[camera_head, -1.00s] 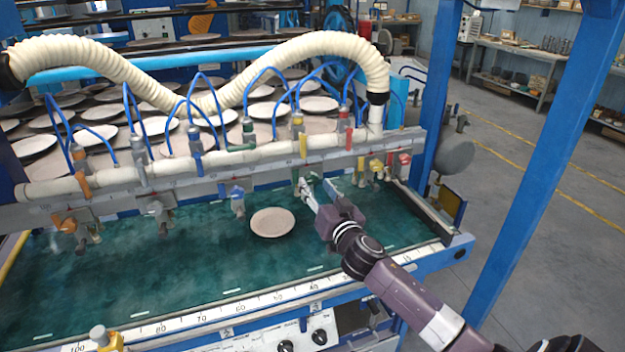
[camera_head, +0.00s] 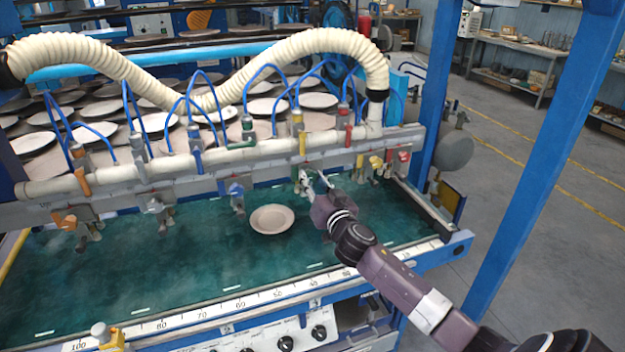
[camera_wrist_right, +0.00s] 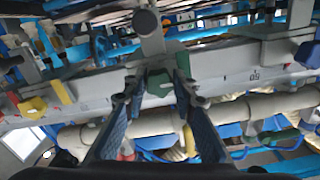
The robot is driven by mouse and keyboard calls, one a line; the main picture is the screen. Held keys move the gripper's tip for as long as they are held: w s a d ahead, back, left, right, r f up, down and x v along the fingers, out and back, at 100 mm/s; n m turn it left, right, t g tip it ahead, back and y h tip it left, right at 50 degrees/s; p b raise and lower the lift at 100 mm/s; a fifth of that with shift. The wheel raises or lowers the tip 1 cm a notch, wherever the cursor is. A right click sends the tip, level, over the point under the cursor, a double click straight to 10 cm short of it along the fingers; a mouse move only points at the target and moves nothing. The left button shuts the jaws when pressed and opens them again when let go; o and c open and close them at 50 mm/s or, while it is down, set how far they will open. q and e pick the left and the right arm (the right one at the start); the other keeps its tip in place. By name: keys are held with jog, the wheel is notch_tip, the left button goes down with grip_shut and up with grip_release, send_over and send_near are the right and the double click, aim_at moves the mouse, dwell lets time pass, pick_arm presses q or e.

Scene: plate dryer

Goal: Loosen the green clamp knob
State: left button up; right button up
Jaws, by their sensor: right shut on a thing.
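The green clamp knob (camera_wrist_right: 160,82) sits between my right gripper's fingertips in the right wrist view, under a grey clamp on the rail. My right gripper (camera_wrist_right: 157,88) is shut on it, one finger at each side. In the head view, my right gripper (camera_head: 316,180) reaches up to the clamp row from the lower right; the knob is small and largely hidden by the fingers there. My left gripper is in neither view.
Other clamps line the rail: blue (camera_head: 237,192), orange (camera_head: 64,222), yellow (camera_head: 376,163) and red (camera_head: 404,156). A round plate (camera_head: 272,219) lies on the green belt (camera_head: 190,260) left of my right gripper. A blue post (camera_head: 530,180) stands at right.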

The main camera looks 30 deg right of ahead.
dwell(0.3)
jog(key=n, duration=0.5)
jog(key=shift+d+n, duration=0.1)
jog(key=shift+n, duration=0.3)
jog(key=n+p, duration=0.1)
jog(key=n, duration=0.5)
jog(key=shift+r, duration=0.1)
jog(key=n+p, duration=0.1)
jog(key=n, duration=0.5)
jog(key=shift+d+n, duration=0.1)
jog(key=shift+n, duration=0.3)
jog(key=n+p, duration=0.1)
jog(key=n, duration=0.4)
jog(key=shift+n, duration=0.3)
jog(key=o, duration=1.2)
jog(key=shift+c, duration=0.2)
